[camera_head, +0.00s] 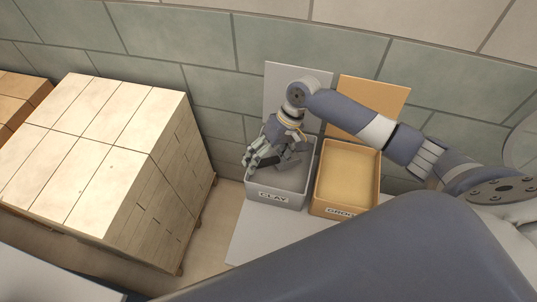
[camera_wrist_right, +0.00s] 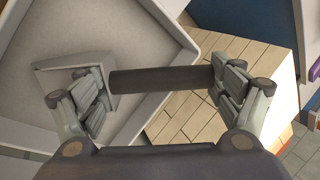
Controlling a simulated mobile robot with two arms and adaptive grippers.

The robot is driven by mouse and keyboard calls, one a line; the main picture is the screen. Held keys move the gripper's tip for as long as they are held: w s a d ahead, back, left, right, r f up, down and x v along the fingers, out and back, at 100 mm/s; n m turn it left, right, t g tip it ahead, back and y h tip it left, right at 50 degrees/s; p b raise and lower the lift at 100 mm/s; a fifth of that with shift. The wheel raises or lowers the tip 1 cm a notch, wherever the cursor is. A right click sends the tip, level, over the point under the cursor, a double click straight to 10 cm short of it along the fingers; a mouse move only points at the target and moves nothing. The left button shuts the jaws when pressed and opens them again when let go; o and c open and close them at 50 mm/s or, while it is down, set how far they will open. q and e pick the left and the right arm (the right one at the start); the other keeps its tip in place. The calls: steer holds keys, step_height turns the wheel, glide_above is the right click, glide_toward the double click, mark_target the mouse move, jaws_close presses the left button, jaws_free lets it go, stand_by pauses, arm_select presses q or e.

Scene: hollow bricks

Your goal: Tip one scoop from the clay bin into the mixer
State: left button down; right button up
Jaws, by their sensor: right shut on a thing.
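The clay bin (camera_head: 276,197) is a pale grey box with a CLAY label, near the wall in the head view. Its pale rim (camera_wrist_right: 172,28) also shows in the right wrist view. My right gripper (camera_head: 262,158) reaches over this bin from the right. It is shut on the dark handle of a grey scoop (camera_wrist_right: 160,80), which lies across between the fingers in the wrist view. The scoop's boxy grey head (camera_wrist_right: 48,84) is at the left, over the bin. Whether it holds clay I cannot tell. I cannot make out the mixer. My left gripper is out of view.
An orange-tan bin with a partly hidden label (camera_head: 345,190) stands close to the right of the clay bin. A tall pallet of pale bricks (camera_head: 110,165) stands at the left, with floor between. The tiled wall is close behind. My large arm link fills the lower foreground.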

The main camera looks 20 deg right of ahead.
steer(key=shift+s+a+r+h+p, duration=0.1)
steer(key=shift+a+r+h+p, duration=0.5)
steer(key=shift+p, duration=1.3)
steer(key=shift+a+r+h+p, duration=0.1)
steer(key=shift+r+h+p, duration=0.9)
steer(key=shift+p, duration=0.85)
steer(key=shift+a+r+t+p, duration=0.1)
steer(key=shift+r+t+p, duration=0.2)
steer(key=shift+r+p, duration=0.5)
steer(key=r+p, duration=0.1)
steer(key=r+h+p, duration=0.1)
steer(key=p, duration=0.1)
steer(key=shift+a, duration=0.4)
steer(key=shift+a+r, duration=0.1)
steer(key=shift+r, duration=0.05)
steer(key=shift+s+a+r+h, duration=0.1)
steer(key=shift+a+r+h, duration=0.1)
steer(key=shift+r, duration=0.3)
steer(key=shift+a+r+h, duration=0.1)
steer(key=shift+r+h, duration=0.1)
steer(key=shift+r, duration=0.3)
